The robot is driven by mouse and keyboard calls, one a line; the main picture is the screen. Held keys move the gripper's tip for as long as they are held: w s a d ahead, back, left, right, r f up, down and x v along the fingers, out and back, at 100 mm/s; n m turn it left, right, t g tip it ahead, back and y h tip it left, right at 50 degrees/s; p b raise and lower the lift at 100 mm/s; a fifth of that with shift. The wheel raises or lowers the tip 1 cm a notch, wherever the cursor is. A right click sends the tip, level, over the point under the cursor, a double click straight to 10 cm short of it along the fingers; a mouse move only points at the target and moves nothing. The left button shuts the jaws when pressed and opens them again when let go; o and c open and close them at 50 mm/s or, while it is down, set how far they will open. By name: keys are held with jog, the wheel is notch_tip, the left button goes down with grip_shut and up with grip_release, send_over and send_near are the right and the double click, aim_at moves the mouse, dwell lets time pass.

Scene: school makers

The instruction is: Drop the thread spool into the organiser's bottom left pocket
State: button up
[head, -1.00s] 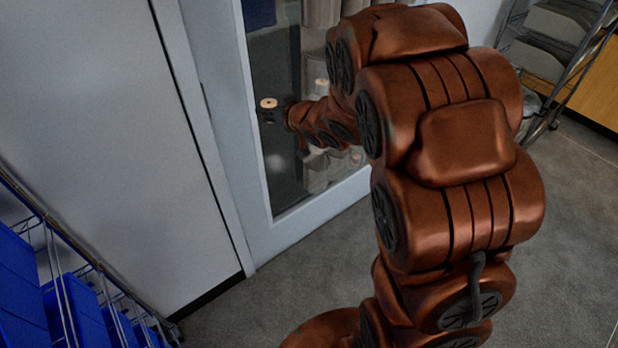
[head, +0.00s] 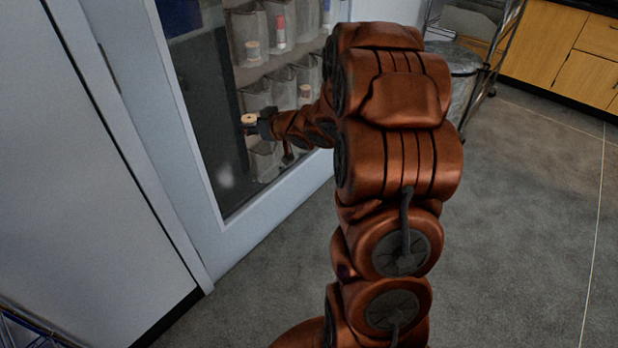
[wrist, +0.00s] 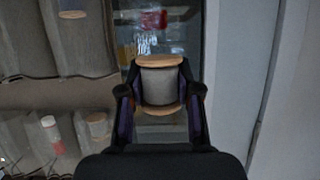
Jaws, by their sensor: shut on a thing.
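A thread spool (wrist: 159,86) with grey thread and pale wooden ends is held between the fingers of my gripper (wrist: 160,104) in the wrist view. In the head view the spool (head: 249,121) shows at the tip of my gripper (head: 258,124), in front of the door glass. The organiser (head: 268,66) hangs on the door with rows of grey see-through pockets. My gripper is near its lower left side, and my arm hides part of its lower rows. In the wrist view the organiser (wrist: 70,95) is to the left of the held spool, which appears clear of the pockets.
Some pockets hold things, among them another spool (head: 252,48) and a red-and-white tube (head: 281,30). The pale door frame (head: 195,165) borders the glass. A wire rack (head: 487,45) and wooden cabinets (head: 555,50) stand at the back right. The grey floor at right is clear.

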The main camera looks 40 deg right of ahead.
jog(key=s+d+f+m+h+b, duration=0.1)
jog(key=s+d+f+b, duration=0.1)
jog(key=d+f+b, duration=0.6)
jog(key=s+d+f+b, duration=0.3)
jog(key=d+f+b, duration=0.35)
jog(key=f, duration=0.45)
jog(key=w+a+p, duration=0.1)
jog(key=w+p, duration=0.2)
jog(key=w, duration=0.6)
jog(key=w+a+p, duration=0.2)
jog(key=w+p, duration=0.1)
jog(key=w, duration=0.7)
jog(key=shift+w+a, duration=0.15)
jog(key=shift+a, duration=0.15)
jog(key=shift+f, duration=0.1)
jog(key=o, duration=0.9)
jog(key=shift+o, duration=0.2)
